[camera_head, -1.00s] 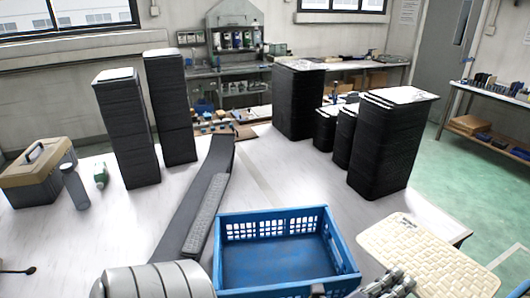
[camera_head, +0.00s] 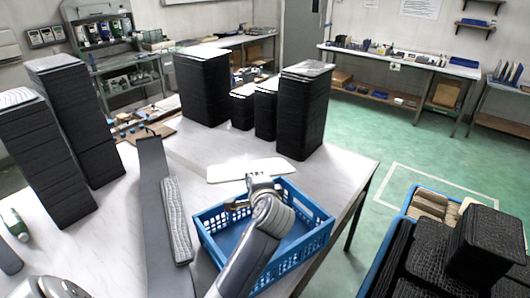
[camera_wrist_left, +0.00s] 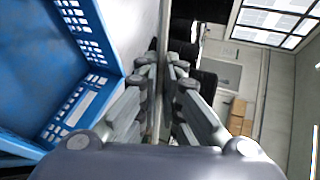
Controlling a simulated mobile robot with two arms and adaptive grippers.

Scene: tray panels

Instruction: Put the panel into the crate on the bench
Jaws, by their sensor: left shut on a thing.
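The panel (camera_head: 240,172) is a thin cream plate with rounded corners, seen at a low angle at the far edge of the blue crate (camera_head: 312,243). My left gripper (camera_head: 262,182) is shut on the panel, with my forearm reaching across the crate. The crate sits on the white bench, and the visible part of its floor is bare; my arm hides the rest. In the left wrist view the crate (camera_wrist_left: 110,42) is at the left, beside the closed fingers (camera_wrist_left: 161,62). The panel shows there at most as a thin edge. My right gripper is not in view.
A long dark grey strip (camera_head: 153,215) and a textured grey bar (camera_head: 176,220) lie left of the crate. Tall black stacks (camera_head: 304,112) stand at the back and left. A blue bin of dark blocks (camera_head: 402,212) is at the lower right. Bench right of the crate is narrow.

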